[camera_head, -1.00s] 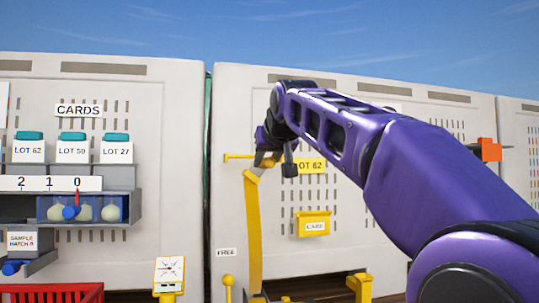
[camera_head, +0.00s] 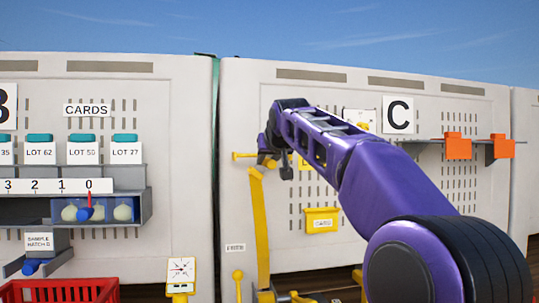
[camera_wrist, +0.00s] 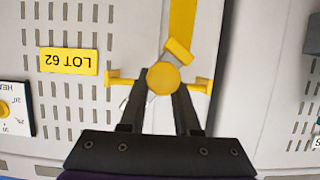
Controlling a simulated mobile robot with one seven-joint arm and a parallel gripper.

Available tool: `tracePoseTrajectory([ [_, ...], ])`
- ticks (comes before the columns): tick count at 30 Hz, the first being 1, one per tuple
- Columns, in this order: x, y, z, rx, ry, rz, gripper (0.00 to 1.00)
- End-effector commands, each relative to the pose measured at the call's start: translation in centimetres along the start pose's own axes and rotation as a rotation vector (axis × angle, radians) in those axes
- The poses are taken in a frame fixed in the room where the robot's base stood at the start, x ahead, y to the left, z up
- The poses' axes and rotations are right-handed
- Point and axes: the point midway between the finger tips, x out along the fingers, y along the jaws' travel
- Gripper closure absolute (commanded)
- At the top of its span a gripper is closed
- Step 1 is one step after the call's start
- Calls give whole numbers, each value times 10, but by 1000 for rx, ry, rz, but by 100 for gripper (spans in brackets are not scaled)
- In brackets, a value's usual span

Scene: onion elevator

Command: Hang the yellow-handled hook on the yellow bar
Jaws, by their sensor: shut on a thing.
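The yellow bar (camera_head: 243,156) sticks out from the pale panel. In the wrist view, its ends (camera_wrist: 116,79) show on both sides of my fingers. My gripper (camera_wrist: 163,88) is shut on the yellow-handled hook, whose round yellow handle end (camera_wrist: 163,79) faces the camera. A grey metal piece shows beside the handle, and a yellow strap (camera_head: 261,225) hangs below it. In the head view my gripper (camera_head: 268,157) is at the bar, just above the strap's top. The hook's tip is hidden, so I cannot tell whether it rests on the bar.
A yellow LOT 62 label (camera_wrist: 69,61) and a yellow card box (camera_head: 321,221) are on the panel near the bar. Orange pieces (camera_head: 458,146) stand on a shelf at the right. A red crate (camera_head: 60,290) is at the lower left. A gauge (camera_head: 181,272) stands beside it.

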Motion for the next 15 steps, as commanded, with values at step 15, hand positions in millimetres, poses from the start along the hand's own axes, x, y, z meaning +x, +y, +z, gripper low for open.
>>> tracePoseTrajectory([
  [15, 20, -1, 39, 3, -18, -2, 100],
])
